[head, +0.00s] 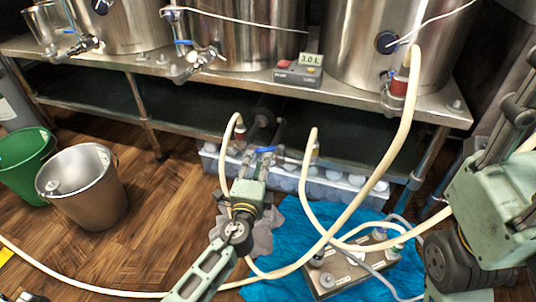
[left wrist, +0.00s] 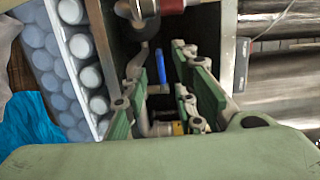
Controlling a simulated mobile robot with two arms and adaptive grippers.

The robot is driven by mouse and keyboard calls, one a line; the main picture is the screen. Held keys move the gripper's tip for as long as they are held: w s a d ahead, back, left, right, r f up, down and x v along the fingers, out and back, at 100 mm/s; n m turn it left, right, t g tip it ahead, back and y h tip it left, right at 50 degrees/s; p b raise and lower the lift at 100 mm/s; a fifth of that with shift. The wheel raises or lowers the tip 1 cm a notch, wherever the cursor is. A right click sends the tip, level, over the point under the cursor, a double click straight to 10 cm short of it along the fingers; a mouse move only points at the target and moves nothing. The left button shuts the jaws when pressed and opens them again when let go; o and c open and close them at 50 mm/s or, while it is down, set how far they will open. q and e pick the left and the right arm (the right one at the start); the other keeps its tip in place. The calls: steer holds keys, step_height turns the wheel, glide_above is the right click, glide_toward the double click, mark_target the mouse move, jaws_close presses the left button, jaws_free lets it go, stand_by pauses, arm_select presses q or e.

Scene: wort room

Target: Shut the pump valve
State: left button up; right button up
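The pump valve's blue handle (head: 268,149) shows under the steel bench, next to the pump hoses. My left gripper (head: 258,163) reaches in from below, with its fingertips close to the handle. In the left wrist view the blue handle (left wrist: 161,66) appears between the two green-padded fingers of my left gripper (left wrist: 163,90). The fingers stand apart, with a gap on both sides of the handle; I cannot tell how deep it sits between them. A metal valve fitting shows below the handle there. Part of my right arm's end is at the right edge; its fingertips are unclear.
A bin of pale round-topped items (head: 335,188) stands behind the hoses. A cream hose (head: 385,165) loops across the front. A grey control box (head: 345,270) lies on a blue cloth (head: 270,285). A steel bucket (head: 85,190) and green bucket (head: 25,160) stand left.

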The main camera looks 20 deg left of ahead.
mark_target(263, 149)
arm_select(q)
steer(key=w, duration=0.2)
steer(key=w+b, duration=0.1)
steer(key=w, duration=0.3)
steer(key=shift+w+a, duration=0.15)
steer(key=shift+a, duration=0.15)
jaws_close()
